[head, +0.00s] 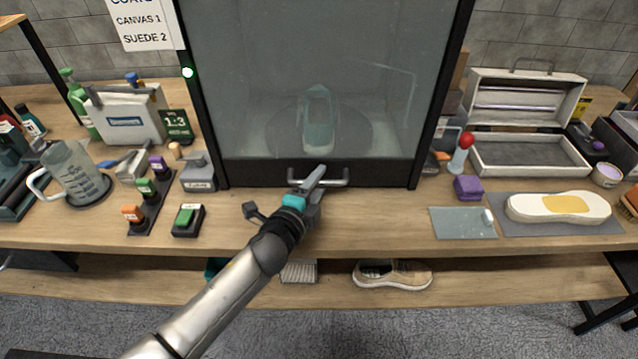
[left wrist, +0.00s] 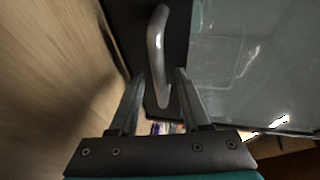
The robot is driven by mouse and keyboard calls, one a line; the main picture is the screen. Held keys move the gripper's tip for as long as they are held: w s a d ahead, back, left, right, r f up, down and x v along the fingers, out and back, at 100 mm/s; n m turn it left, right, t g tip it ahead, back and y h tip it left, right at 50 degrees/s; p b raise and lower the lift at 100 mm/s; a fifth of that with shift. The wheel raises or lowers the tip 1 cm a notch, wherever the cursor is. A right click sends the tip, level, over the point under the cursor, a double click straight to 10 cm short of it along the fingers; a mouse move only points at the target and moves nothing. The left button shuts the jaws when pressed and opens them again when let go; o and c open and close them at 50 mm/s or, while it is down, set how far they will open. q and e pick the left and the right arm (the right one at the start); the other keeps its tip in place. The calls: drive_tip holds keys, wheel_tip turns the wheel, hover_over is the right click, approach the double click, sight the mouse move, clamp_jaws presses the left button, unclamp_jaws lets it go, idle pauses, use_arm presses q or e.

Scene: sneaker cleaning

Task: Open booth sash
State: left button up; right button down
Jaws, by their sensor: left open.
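The booth sash (head: 310,90) is a glass pane in a black frame, and its lower black rail (head: 255,174) is down at the bench top. A grey bar handle (head: 333,182) is fixed on that rail. My left gripper (head: 312,180) is at the handle, overlapping its middle in the head view. In the left wrist view the handle (left wrist: 157,50) runs down toward the gap between the open fingers (left wrist: 155,88); I cannot tell whether they touch it. A shoe (head: 318,120) shows dimly behind the glass. My right gripper is not in view.
Right are a purple block (head: 467,188), a shoe sole (head: 558,207) on a mat and an open metal case (head: 528,155). A tan shoe (head: 393,274) sits on the lower shelf.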

use_arm(q)
drive_tip(key=shift+w+d, duration=0.1)
drive_tip(key=shift+w, duration=0.2)
clamp_jaws()
idle(1.4)
